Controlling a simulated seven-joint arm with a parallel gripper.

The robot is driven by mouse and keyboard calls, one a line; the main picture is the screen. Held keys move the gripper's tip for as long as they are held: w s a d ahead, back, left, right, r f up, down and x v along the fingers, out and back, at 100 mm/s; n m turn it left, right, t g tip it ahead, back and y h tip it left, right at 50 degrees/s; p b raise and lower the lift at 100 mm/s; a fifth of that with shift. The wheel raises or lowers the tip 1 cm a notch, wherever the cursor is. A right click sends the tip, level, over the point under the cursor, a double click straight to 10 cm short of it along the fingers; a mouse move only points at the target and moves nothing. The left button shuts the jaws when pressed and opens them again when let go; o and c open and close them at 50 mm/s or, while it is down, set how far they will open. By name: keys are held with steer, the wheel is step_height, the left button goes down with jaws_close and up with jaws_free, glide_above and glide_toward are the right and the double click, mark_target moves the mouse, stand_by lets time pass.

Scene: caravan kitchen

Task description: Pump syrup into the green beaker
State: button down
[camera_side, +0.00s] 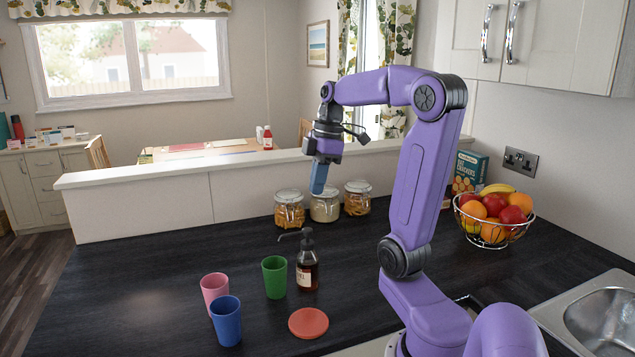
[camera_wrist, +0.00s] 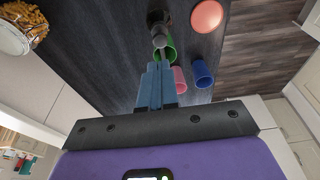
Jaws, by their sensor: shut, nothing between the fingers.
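The syrup bottle (camera_side: 307,272) stands upright on the dark worktop, amber-brown with a pale label and a black pump head (camera_side: 306,240). Its nozzle points left, above the green beaker (camera_side: 275,280), which stands upright just left of the bottle. My gripper (camera_side: 318,191) points down, its blue fingers shut and empty, raised well above the worktop and clear of the bottle. The beaker's inside is not clearly visible.
A pink beaker (camera_side: 214,288) and a blue beaker (camera_side: 227,322) stand left of the green one. An orange-red disc (camera_side: 308,322) lies in front of the bottle. Several glass jars (camera_side: 325,206) line the back; a fruit bowl (camera_side: 494,240) stands right. The left worktop is clear.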

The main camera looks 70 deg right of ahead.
mark_target(309, 229)
steer(key=shift+w+a+f, duration=0.35)
steer(key=shift+a+f, duration=0.05)
steer(key=shift+f, duration=0.2)
steer(key=shift+w+a+f, duration=0.35)
steer(key=shift+f, duration=3.15)
steer(key=shift+f, duration=0.9)
steer(key=r, duration=0.1)
steer(key=s+d+r, duration=0.1)
steer(key=r, duration=0.1)
steer(key=shift+s+d, duration=0.2)
steer(key=shift+d, duration=0.1)
